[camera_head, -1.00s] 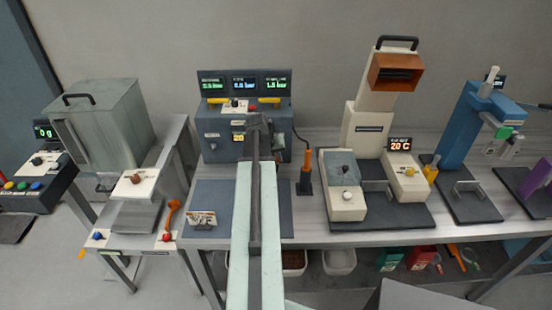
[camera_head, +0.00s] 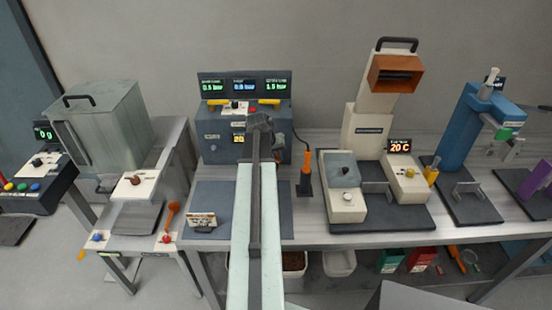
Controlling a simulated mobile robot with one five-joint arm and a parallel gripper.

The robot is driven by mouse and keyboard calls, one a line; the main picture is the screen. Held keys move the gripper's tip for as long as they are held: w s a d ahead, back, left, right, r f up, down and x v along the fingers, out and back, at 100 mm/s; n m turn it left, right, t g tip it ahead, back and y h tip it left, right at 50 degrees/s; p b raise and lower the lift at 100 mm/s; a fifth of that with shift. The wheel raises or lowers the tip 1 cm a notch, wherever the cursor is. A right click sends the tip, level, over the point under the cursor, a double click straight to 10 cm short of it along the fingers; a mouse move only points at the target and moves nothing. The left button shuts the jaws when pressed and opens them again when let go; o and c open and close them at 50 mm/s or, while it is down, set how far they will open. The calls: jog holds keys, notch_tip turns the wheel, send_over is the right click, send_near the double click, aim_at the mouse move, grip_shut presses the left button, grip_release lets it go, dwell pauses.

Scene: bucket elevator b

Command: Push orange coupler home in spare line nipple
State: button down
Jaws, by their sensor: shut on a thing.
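My arm reaches forward from the bottom centre. My gripper (camera_head: 259,123) is at the front of the dark panel box (camera_head: 215,145), just right of its small yellow display. The gripper is shut, and my wrist hides its fingertips and what they hold. An orange handle-like piece (camera_head: 306,160) stands upright in a black holder (camera_head: 305,187) right of my arm, with a dark cord running up to the box. It is apart from my gripper. I cannot make out a separate orange coupler or the spare line nipple; they may be behind my wrist.
A small labelled block (camera_head: 202,219) lies on the dark mat (camera_head: 213,196). A cream machine (camera_head: 368,130) stands to the right, a grey cabinet (camera_head: 105,120) to the left.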

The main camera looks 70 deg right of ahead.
jog(key=shift+w+d, duration=0.3)
jog(key=shift+d, duration=0.4)
jog(key=c, duration=1.3)
grip_release()
jog(key=p+v, duration=0.7)
jog(key=v, duration=0.1)
jog(key=shift+f, duration=0.1)
